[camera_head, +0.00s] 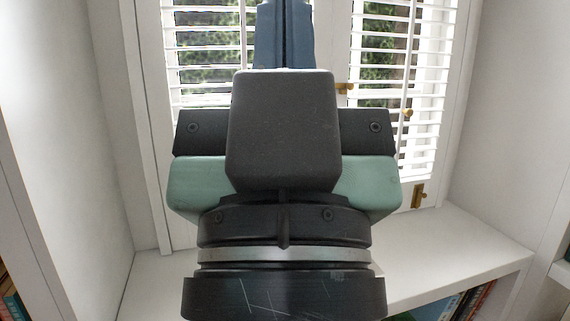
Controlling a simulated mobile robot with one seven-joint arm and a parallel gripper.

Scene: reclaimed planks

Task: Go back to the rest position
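My gripper (284,30) stands large in the middle of the head view, seen from its back, pointing up and away. Its two blue-grey fingers lie side by side with only a thin dark line between them, so it looks shut. No object shows between the fingers. The finger ends reach the top edge of the picture, so their very tips may be cut off. The dark grey and green hand body hides much of what lies behind it.
A window with white slatted blinds (402,60) is behind the gripper. A white sill (455,250) runs below it, with books (470,302) under it at the lower right. White walls (75,110) stand on both sides. More books (12,300) show at the lower left.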

